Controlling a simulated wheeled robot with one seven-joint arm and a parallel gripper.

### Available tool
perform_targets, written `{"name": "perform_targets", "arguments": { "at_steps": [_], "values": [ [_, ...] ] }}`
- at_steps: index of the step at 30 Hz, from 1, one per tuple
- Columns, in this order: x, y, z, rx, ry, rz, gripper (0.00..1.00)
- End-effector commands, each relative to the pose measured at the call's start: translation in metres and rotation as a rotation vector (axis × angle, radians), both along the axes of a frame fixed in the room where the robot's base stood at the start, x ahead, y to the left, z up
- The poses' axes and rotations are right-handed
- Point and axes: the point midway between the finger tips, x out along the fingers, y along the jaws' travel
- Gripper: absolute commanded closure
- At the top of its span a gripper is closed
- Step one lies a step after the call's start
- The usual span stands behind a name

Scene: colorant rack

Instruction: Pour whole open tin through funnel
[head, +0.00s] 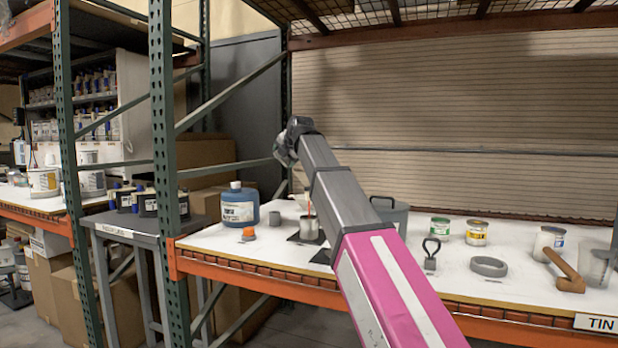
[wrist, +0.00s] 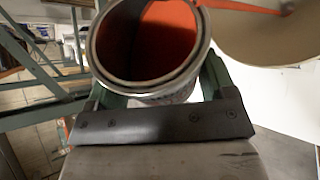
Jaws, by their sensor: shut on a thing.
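My gripper (wrist: 158,88) is shut on the open tin (wrist: 160,80), with a green finger on each side of it. The tin's inside is coated with orange-red paint (wrist: 158,40). The tin is tilted, and an orange strand runs from its mouth over the pale funnel (wrist: 265,45) at the right of the wrist view. In the head view my gripper (head: 284,150) is raised at the end of the arm and hides most of the tin. The funnel (head: 299,201) shows below it, with an orange streak beside it, above a grey metal can (head: 309,229).
A blue jug (head: 239,208), an orange cap (head: 249,234) and a small grey cup (head: 274,217) stand left of the can. A green rack post (head: 163,120) stands left.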

Motion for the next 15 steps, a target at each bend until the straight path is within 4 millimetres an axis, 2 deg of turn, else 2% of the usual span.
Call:
{"name": "perform_targets", "arguments": {
  "at_steps": [15],
  "values": [
    [0.0,0.0002,-0.0012,0.035,0.013,0.0,0.54]
  ]
}}
